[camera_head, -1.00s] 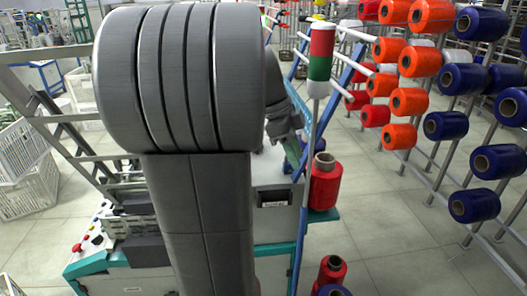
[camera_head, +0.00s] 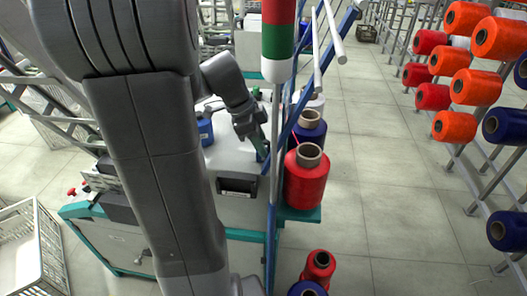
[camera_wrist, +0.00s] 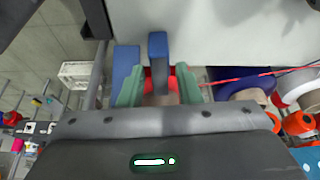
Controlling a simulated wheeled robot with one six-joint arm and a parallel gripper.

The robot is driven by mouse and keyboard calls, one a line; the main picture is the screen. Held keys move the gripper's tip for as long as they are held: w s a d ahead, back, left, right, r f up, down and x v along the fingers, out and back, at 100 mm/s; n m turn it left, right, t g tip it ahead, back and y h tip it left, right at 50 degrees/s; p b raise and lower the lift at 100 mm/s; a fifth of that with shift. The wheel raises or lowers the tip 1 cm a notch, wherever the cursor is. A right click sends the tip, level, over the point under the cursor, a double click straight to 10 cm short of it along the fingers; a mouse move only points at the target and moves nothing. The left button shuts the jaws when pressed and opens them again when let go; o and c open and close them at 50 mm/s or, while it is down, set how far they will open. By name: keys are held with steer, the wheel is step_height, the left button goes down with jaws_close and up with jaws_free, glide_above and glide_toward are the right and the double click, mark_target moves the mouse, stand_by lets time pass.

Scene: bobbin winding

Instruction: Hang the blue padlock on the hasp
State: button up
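My gripper (camera_head: 260,150) points down at the right end of the pale machine top, beside a blue post. In the wrist view its two green fingers (camera_wrist: 159,86) stand apart. A dark blue bar (camera_wrist: 158,48) shows between them, with red visible on both sides of it, so it does not look gripped. A small blue object (camera_head: 205,131) sits on the machine top, left of my gripper; I cannot tell whether it is the padlock. I cannot make out the hasp in either view.
A red yarn cone (camera_head: 306,178) and a dark blue cone (camera_head: 308,130) stand close right of my gripper. A red, white and green signal pole (camera_head: 278,40) rises in front. A spool rack (camera_head: 473,80) stands right, across open floor. A white crate (camera_head: 32,245) is at lower left.

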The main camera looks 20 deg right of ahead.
steer(key=shift+x, duration=0.9)
steer(key=shift+c, duration=0.4)
jaws_close()
steer(key=shift+r, duration=0.1)
